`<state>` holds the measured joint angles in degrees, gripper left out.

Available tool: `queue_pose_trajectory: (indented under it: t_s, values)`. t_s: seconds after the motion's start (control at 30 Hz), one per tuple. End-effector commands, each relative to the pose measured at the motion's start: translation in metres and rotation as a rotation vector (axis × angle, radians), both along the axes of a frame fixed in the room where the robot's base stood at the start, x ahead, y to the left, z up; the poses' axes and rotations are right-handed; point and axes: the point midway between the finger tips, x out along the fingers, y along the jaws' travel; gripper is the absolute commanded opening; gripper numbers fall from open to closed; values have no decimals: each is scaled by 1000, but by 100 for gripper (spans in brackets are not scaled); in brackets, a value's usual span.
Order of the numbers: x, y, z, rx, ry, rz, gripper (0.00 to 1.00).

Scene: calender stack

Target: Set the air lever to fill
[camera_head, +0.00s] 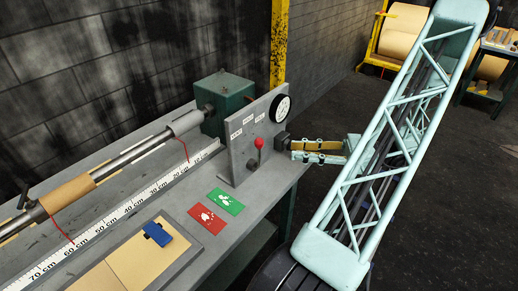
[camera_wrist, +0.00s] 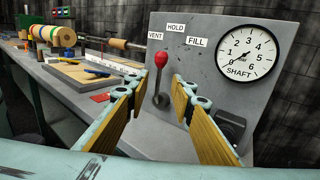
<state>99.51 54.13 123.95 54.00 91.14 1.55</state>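The air lever (camera_wrist: 158,82) has a red knob and stands roughly upright on a grey panel (camera_wrist: 190,75). The panel carries the labels VENT (camera_wrist: 155,35), HOLD (camera_wrist: 176,28) and FILL (camera_wrist: 197,42). In the wrist view the knob shows just below VENT and HOLD; I cannot tell exactly which setting it marks. The red knob also shows in the head view (camera_head: 259,143). My gripper (camera_wrist: 158,86) is open and empty, its fingers framing the lever in the wrist view. In the head view my gripper (camera_head: 291,150) is right of the panel, apart from the lever.
A round SHAFT gauge (camera_wrist: 246,54) is right of the labels, its needle near 0. A dark block (camera_wrist: 230,125) sits below it. Green (camera_head: 225,201) and red (camera_head: 207,218) cards lie on the bench. A long shaft (camera_head: 130,155) runs along the back.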

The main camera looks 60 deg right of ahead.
Motion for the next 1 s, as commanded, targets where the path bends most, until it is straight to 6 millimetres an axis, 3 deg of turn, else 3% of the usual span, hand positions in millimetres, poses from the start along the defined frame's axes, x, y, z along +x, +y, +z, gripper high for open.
queue_pose_trajectory:
  t_s: [0.37, 1.0]
  values:
    - [24, 13, 0, 1, 0, 2, 23]
    - [87, 44, 0, 1, 0, 2, 23]
